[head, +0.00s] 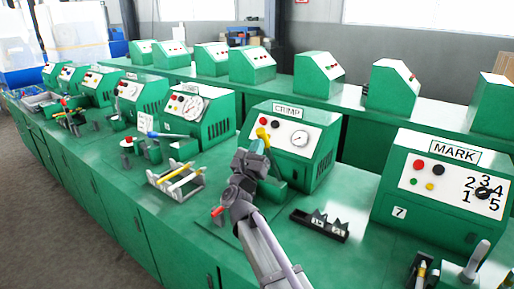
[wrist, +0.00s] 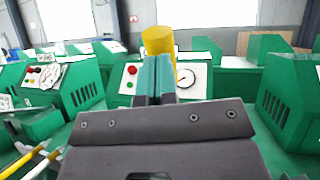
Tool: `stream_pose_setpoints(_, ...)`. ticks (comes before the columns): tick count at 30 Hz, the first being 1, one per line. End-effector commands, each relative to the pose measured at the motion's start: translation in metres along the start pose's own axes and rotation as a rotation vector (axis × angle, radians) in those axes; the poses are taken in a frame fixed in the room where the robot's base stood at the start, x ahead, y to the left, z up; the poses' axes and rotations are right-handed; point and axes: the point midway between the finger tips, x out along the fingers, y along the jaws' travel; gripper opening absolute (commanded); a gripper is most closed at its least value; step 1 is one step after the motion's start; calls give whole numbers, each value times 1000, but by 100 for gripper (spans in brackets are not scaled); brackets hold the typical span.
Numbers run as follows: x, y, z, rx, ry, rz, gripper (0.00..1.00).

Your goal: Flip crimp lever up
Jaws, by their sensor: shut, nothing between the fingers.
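The green crimp machine (head: 325,150), labelled CRIMP, stands on the bench and also shows in the wrist view (wrist: 120,99). My gripper (head: 259,146) is in front of its face, with its two teal fingers (wrist: 153,76) closed together and empty. A yellow knob (wrist: 157,40) is right at the fingertips in the wrist view; it also shows in the head view (head: 262,133). I cannot tell whether the fingers touch it. A red-tipped handle (head: 217,211) sticks out low at the left of my wrist. My arm hides the lower front of the machine and any lever pivot.
A rack with yellow rods (head: 163,191) lies left of my arm. A black tray (head: 320,225) lies to the right. The MARK machine (head: 400,200) stands farther right. More green machines line the bench on the left and behind. Some bench top at the front is clear.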

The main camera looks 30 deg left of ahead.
Motion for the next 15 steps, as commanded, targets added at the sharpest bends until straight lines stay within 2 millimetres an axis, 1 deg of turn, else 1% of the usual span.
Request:
stream_pose_setpoints(1, 8, 2, 0, -8, -7, -1, 0)
stream_pose_setpoints(4, 7, 2, 0, -9, -7, -2, 0)
stream_pose_setpoints(5, 6, 2, 0, -9, -7, -2, 0)
stream_pose_setpoints(8, -7, 0, -1, -9, -7, -4, 0)
stream_pose_setpoints(11, -30, -2, -3, -8, -4, -6, 0)
stream_pose_setpoints(15, -75, -3, -2, -6, -3, -6, 0)
